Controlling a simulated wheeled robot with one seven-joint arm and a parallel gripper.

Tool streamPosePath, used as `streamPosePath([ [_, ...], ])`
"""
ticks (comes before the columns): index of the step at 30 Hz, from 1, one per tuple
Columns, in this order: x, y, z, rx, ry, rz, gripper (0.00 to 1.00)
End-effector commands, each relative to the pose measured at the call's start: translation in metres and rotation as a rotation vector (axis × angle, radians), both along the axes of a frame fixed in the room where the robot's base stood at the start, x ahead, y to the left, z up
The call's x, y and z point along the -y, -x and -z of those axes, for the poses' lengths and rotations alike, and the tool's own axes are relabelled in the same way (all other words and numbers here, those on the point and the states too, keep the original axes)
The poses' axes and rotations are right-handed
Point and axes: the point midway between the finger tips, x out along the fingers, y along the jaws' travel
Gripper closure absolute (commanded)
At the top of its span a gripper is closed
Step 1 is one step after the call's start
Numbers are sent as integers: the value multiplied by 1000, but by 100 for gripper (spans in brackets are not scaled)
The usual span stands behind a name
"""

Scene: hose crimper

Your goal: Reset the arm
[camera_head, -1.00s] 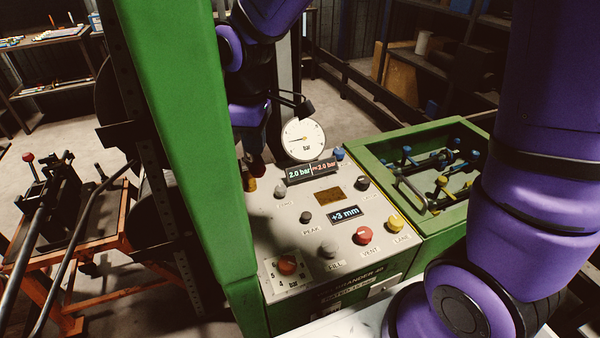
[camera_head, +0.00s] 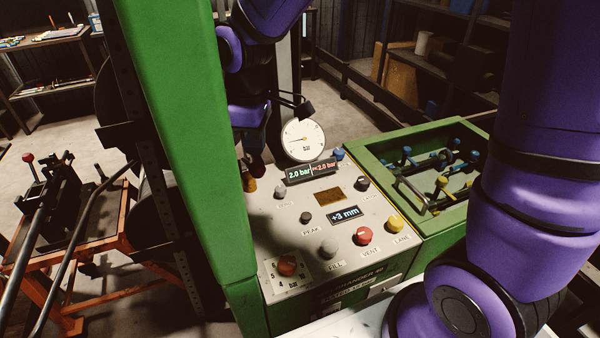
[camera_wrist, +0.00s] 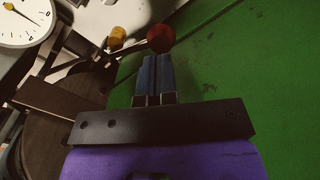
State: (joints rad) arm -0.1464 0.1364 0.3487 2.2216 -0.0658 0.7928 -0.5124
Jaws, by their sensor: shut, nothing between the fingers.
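My gripper (camera_wrist: 154,78) shows in the wrist view with its two blue-grey fingers shut together and nothing between them. Its tips are close to a red ball knob (camera_wrist: 161,38); I cannot tell whether they touch it. In the head view my purple and black arm hangs behind the green post, with the gripper beside the pressure gauge (camera_head: 302,139), above the back left of the control panel (camera_head: 295,225). The fingers are dark and partly hidden there.
A green post (camera_head: 190,130) rises close on the left of the panel. An amber knob (camera_head: 250,186) stands at the panel's back left. A green open bin (camera_head: 440,222) with several fittings adjoins on the right. An orange cart (camera_head: 105,235) stands at left.

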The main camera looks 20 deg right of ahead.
Motion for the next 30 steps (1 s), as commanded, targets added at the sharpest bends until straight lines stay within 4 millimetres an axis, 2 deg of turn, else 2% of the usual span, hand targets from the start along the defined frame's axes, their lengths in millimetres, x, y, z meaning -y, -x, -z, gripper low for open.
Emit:
streamPosePath([
  [9, 1, 0, -1, 1, 0, 2, 100],
  [14, 12, 4, -14, 27, 3, 50, 100],
  [20, 52, 22, -53, 110, 2, 222, 100],
  [30, 122, 77, -112, 256, -52, 568, 100],
])
